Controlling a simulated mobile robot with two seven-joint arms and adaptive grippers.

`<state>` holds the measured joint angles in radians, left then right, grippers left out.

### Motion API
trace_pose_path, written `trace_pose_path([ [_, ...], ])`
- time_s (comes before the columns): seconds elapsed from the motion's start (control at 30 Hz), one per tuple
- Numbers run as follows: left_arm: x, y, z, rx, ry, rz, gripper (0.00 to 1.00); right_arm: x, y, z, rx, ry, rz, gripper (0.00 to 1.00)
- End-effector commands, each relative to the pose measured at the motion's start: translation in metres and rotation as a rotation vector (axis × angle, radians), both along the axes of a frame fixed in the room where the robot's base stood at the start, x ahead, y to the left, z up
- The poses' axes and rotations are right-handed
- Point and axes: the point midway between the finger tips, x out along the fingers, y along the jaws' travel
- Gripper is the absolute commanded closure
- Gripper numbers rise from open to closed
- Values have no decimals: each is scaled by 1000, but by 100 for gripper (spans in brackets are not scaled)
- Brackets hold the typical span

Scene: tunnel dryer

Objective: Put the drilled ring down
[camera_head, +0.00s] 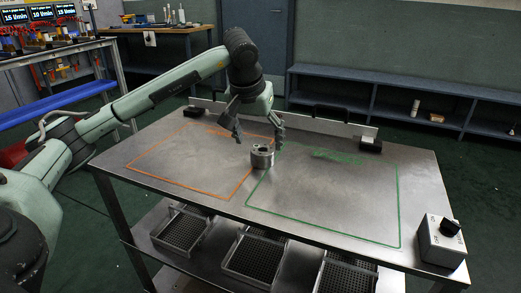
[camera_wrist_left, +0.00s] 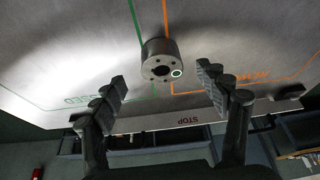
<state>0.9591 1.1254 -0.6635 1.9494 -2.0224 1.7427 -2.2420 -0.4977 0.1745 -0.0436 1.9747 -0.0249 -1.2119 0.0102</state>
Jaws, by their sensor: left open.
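The drilled ring (camera_head: 262,157) is a short grey metal cylinder with a central bore and small holes in its top face. It stands on the steel table between the orange outline (camera_head: 187,160) and the green outline (camera_head: 322,205). In the left wrist view the ring (camera_wrist_left: 161,62) sits beyond and between the fingertips, with one pale-rimmed hole. My left gripper (camera_head: 258,138) is open above and behind the ring, its fingers spread wide and apart from it. In the left wrist view the open fingers (camera_wrist_left: 160,88) hold nothing. My right gripper is not in view.
A grey switch box (camera_head: 441,240) with a black knob stands at the table's front right corner. A low stop rail (camera_head: 325,126) runs along the back edge. Wire-mesh trays (camera_head: 255,257) sit on the shelf below. The tabletop inside both outlines is clear.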

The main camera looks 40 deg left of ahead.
Motion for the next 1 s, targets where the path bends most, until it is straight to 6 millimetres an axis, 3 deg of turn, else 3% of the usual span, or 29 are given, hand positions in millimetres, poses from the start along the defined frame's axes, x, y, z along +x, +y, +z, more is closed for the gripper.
trace_pose_path([
  [0.1, -9, -3, 25, 0, -4, 0, 26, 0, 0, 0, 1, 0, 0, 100],
  [0.33, -20, -6, 51, 0, -1, 0, 26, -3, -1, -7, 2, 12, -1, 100],
  [1.0, -22, -7, 56, 1, 1, 0, 26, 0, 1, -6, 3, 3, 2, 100],
])
